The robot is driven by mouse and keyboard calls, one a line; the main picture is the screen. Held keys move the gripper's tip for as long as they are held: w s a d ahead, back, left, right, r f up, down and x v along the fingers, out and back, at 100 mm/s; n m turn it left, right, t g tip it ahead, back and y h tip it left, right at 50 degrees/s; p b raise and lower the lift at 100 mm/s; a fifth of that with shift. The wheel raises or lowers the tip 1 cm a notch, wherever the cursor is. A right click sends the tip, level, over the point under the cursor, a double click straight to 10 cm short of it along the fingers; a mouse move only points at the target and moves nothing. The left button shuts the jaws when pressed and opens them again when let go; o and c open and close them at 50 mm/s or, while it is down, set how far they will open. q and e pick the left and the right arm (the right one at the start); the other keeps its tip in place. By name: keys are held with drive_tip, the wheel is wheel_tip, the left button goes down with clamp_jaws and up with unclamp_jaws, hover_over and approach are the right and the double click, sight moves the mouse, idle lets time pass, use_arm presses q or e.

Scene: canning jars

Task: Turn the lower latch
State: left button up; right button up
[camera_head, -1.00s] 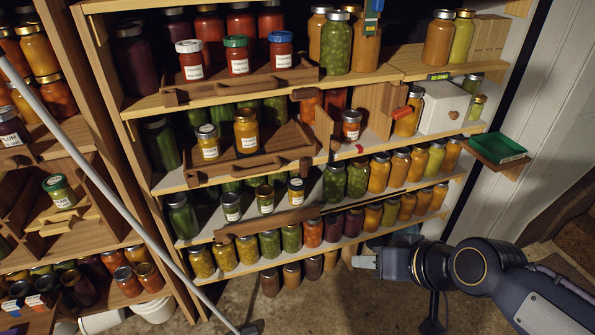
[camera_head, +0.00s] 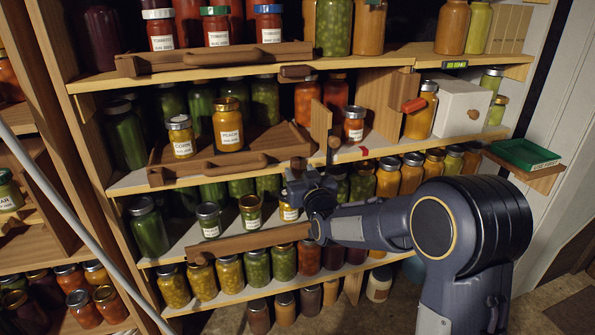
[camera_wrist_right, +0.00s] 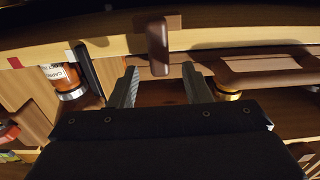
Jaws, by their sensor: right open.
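The lower latch (camera_head: 298,163) is a small dark brown wooden block on the middle shelf's front edge, right of the pull-out tray. In the right wrist view the latch (camera_wrist_right: 158,45) stands upright across the pale shelf edge. My right gripper (camera_head: 303,181) is just below it in the head view, small and dark there. In the wrist view my right gripper (camera_wrist_right: 159,78) is open, and the latch's end lies in line with the gap between the fingertips. I cannot tell whether they touch. The upper latch (camera_head: 295,72) lies sideways on the shelf edge above. My left gripper is out of view.
A wooden tray (camera_head: 165,176) with corn and peach jars sits left of the latch. A labelled jar (camera_head: 353,125) and a white box (camera_head: 461,108) stand to the right. Small jars (camera_head: 250,213) stand on the shelf below. A green tray (camera_head: 525,154) sticks out at right.

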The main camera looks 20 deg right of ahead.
sight(298, 168)
drive_tip(key=shift+w, duration=1.55)
drive_tip(key=shift+c, duration=0.4)
clamp_jaws()
drive_tip(key=shift+d+f+m+b, duration=0.1)
drive_tip(key=shift+f+m+b, duration=0.1)
drive_tip(key=shift+m+b, duration=0.55)
drive_tip(key=shift+d+f+m+b, duration=0.25)
drive_tip(key=shift+m+b, duration=2.2)
drive_tip(key=shift+m, duration=0.25)
drive_tip(key=shift+d+f+m+b, duration=0.2)
drive_tip(key=shift+d+m+b, duration=0.05)
drive_tip(key=shift+m+b, duration=2.35)
drive_tip(key=shift+d+f+m+b, duration=0.25)
drive_tip(key=shift+m+b, duration=2)
drive_tip(key=shift+m, duration=0.6)
